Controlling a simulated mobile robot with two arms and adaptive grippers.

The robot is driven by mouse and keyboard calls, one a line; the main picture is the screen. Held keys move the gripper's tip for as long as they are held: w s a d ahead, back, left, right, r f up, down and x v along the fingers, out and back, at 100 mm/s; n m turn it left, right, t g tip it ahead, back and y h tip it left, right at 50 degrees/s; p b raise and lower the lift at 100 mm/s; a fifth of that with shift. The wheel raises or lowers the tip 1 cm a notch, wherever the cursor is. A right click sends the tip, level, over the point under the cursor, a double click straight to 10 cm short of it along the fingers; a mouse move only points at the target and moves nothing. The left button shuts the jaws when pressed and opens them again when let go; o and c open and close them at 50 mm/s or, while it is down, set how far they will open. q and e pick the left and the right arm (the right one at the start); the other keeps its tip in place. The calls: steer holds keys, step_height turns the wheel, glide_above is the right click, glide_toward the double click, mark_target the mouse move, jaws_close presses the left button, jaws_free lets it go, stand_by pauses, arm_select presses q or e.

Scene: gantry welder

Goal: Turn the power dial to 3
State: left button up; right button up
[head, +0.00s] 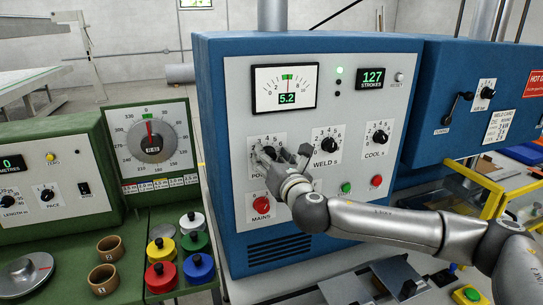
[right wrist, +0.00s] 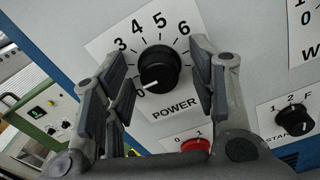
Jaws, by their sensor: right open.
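The black power dial (right wrist: 159,68) is on a white plate marked POWER, on the grey front of the blue machine. Its white pointer aims down-left, at the 0 mark. The marks 3, 4, 5 and 6 show above it; the marks between 0 and 3 are hidden behind a finger. My right gripper (right wrist: 160,85) is open, with its fingers on either side of the dial and gaps to it visible. In the head view my right gripper (head: 281,154) covers most of the dial and its plate. My left gripper is not in view.
The weld dial (head: 326,145) and cool dial (head: 379,137) are to the right of the power dial. Below are the red mains switch (head: 261,205), a green button (head: 346,188) and a red button (head: 377,181). A meter (head: 285,88) reading 5.2 is above.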

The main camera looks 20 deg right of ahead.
steer(key=shift+c, duration=0.3)
steer(key=c, duration=1)
steer(key=shift+o, duration=0.2)
steer(key=shift+m, duration=0.3)
steer(key=shift+f+m+b, duration=0.15)
steer(key=shift+m+b, duration=0.5)
steer(key=shift+m, duration=0.25)
steer(key=shift+m+b, duration=1.35)
steer(key=shift+m, duration=3.25)
